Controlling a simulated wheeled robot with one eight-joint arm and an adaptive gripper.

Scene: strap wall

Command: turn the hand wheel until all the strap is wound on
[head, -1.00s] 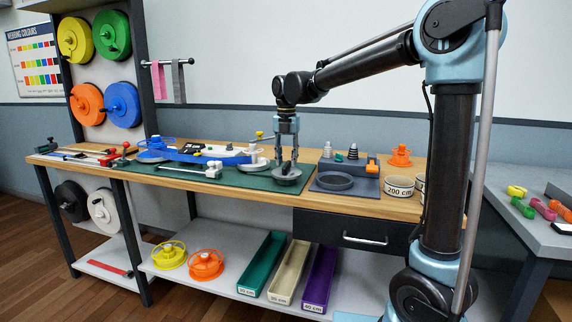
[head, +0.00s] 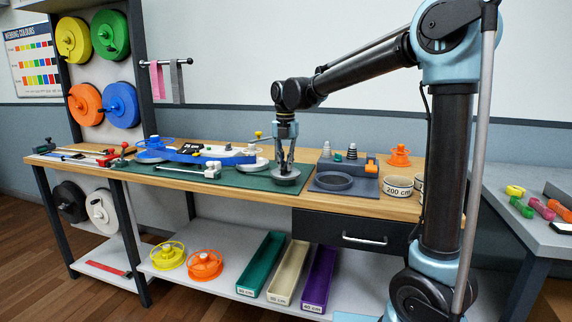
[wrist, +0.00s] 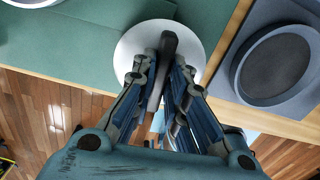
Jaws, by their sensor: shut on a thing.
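The hand wheel is a pale grey disc (head: 285,178) at the front right of the green mat, with a dark raised bar (wrist: 168,65) across it in the wrist view. My gripper (head: 285,168) points straight down over it. Its fingers are on either side of the bar and shut on it. A blue strap (head: 205,157) runs along the mat left of my gripper, between a blue spool (head: 153,146) and a grey disc (head: 256,164). The strap's path beyond that disc is too small to tell.
Right of the wheel is a grey block with a round recess (head: 334,181), near a white tub (head: 398,186) marked 200 cm and an orange spool (head: 399,155). A silver clamp bar (head: 188,170) lies at the mat's front left. The bench's front edge is close to the wheel.

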